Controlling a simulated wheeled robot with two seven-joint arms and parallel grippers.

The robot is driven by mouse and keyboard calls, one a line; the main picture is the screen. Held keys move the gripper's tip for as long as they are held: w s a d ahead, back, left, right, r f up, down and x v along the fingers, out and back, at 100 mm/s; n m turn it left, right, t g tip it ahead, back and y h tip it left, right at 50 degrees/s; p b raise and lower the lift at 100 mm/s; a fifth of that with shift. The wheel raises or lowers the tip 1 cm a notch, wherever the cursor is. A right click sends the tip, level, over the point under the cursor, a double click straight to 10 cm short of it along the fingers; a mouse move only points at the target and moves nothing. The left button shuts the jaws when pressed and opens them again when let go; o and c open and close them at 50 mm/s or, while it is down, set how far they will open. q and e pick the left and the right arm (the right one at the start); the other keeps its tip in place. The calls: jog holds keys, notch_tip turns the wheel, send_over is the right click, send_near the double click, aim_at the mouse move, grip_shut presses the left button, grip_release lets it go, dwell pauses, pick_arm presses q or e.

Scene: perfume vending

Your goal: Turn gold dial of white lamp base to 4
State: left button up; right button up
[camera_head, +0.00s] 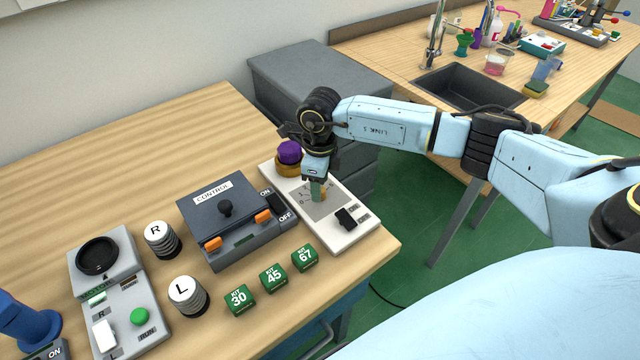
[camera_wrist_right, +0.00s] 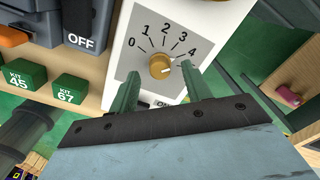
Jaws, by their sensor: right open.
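The white lamp base (camera_head: 345,235) stands at the right edge of the wooden table, with a purple lamp (camera_head: 289,152) in a gold ring at its far end. Its gold dial (camera_wrist_right: 160,67) sits on a grey plate (camera_wrist_right: 150,49) marked 0 to 4. A small pale mark on the dial seems to face toward the 4. My right gripper (camera_head: 317,191) points down over the plate and mostly hides the dial in the head view. In the right wrist view its green fingers (camera_wrist_right: 160,70) are open, one on each side of the dial; contact cannot be told. My left gripper is not in view.
A black rocker switch (camera_head: 345,218) is on the lamp base's near end. A grey control box (camera_head: 225,215) stands close to its left. Green kit cubes (camera_head: 273,277) sit in front. A grey cabinet (camera_head: 310,75) is behind; the table edge is close on the right.

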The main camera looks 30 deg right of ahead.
notch_tip(320, 180, up, 12)
dwell(0.3)
jog(key=shift+s, duration=0.1)
dwell(0.4)
